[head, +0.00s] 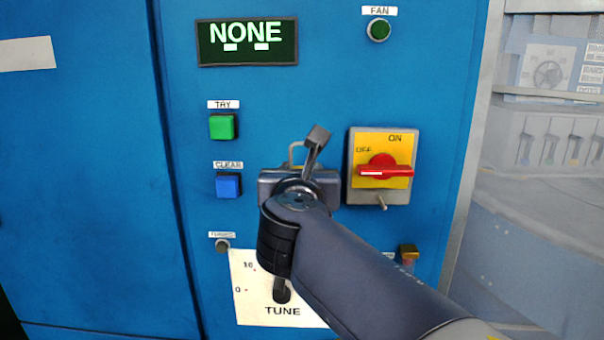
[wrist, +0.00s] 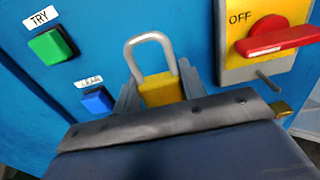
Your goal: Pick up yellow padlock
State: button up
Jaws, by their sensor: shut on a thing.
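The yellow padlock (wrist: 161,91) with a grey metal shackle shows in the wrist view, between the fingers of my gripper (wrist: 160,94). The gripper is shut on its yellow body, and the shackle stands up above the fingers. The padlock is in front of the blue panel, left of the red rotary switch. I cannot tell how far it is from the panel.
The red switch (head: 384,171) on its yellow plate is close on the right, with a metal peg (head: 382,203) below it. A green button (head: 222,127) and a blue button (head: 228,186) are on the left. A TUNE plate (head: 257,305) with a dark lever lies below.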

jog(key=s+b, duration=0.2)
jog(key=s, duration=1.3)
jog(key=shift+a, duration=0.2)
